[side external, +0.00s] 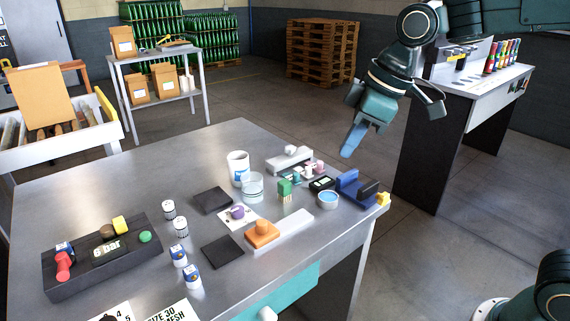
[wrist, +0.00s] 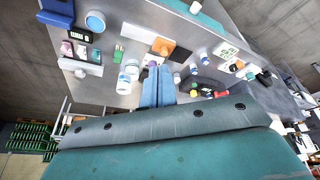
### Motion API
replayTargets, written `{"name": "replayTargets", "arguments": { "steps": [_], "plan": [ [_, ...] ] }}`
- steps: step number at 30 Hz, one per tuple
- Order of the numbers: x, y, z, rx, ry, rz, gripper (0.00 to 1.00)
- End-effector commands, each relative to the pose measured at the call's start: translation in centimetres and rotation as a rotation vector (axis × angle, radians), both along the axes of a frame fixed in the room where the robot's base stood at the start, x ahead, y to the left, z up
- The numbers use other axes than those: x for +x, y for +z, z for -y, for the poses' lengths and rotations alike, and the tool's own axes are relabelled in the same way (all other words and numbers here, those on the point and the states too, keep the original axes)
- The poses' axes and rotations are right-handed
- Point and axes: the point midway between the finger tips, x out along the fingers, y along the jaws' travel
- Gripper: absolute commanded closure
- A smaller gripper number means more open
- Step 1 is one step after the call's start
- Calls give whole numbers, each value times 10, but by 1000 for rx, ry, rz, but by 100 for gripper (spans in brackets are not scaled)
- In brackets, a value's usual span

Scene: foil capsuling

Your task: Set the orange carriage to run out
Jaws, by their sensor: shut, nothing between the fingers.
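The orange carriage (side external: 262,231), with a round orange knob on top, sits on a white rail (side external: 295,226) near the table's front right edge. It is at the rail's left end, and the bare rail runs off to the right. In the wrist view the orange carriage (wrist: 162,46) shows toward the right part of the white rail (wrist: 137,33). My gripper (side external: 352,141), with blue fingers, is shut and empty. It hangs well above and to the right of the carriage, past the table's right edge. The shut fingers (wrist: 157,88) also show in the wrist view, apart from the carriage.
A second pale rail with a white knob (side external: 290,150) stands farther back. A blue block fixture (side external: 355,187), a blue-topped cup (side external: 328,199), a green bundle (side external: 285,188) and glass jar (side external: 252,187) stand near the carriage. A dark panel box (side external: 105,255) is at left. Dark pads lie between.

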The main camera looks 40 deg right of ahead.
Motion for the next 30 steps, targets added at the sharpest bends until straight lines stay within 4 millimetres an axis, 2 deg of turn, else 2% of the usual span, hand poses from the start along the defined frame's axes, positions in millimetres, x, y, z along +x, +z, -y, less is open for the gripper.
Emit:
{"name": "replayTargets", "arguments": {
  "steps": [3, 14, 24, 30],
  "plan": [
    [21, -7, -12, -4, 70, -12, 100],
    [76, -34, -47, -11, 279, -33, 100],
    [120, -73, -83, -10, 476, -51, 100],
    [140, -98, -103, -6, 579, -56, 100]
  ]
}}
